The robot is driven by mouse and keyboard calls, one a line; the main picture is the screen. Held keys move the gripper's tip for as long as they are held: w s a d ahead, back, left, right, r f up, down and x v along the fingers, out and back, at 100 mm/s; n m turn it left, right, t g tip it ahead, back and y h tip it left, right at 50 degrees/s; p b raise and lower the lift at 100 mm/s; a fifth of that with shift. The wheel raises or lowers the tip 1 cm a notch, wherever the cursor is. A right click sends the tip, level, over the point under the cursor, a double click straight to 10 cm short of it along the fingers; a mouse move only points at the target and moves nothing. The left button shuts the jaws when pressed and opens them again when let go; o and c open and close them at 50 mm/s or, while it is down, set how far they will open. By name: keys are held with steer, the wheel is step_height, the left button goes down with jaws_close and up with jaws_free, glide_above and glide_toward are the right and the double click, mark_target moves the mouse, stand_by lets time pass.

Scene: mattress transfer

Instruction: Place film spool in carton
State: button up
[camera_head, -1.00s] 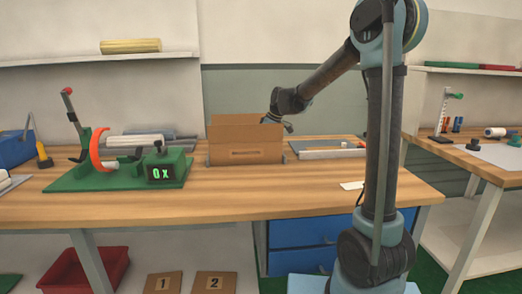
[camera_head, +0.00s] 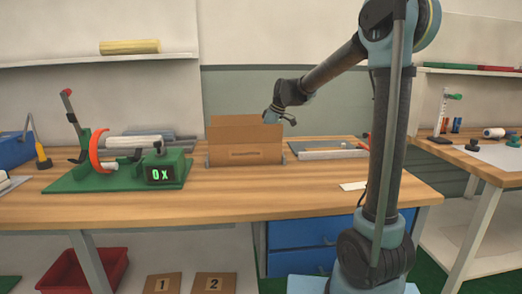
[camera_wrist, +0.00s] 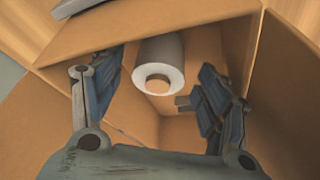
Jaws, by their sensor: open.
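The open brown carton (camera_head: 246,153) stands upright on the wooden workbench in the head view; its walls (camera_wrist: 105,28) surround the lower picture in the wrist view. A white film spool (camera_wrist: 160,64) with a tan core lies inside the carton, seen from its end. My gripper (camera_wrist: 152,90) is open above the carton's opening, with its fingers apart on either side of the spool in the picture and not gripping it. In the head view my gripper (camera_head: 278,119) is over the carton's right back part.
A green winding fixture (camera_head: 115,175) with an orange ring and a "0 x" display stands left of the carton. A grey tray (camera_head: 330,149) lies to the right.

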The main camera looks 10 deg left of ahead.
steer(key=v, duration=0.8)
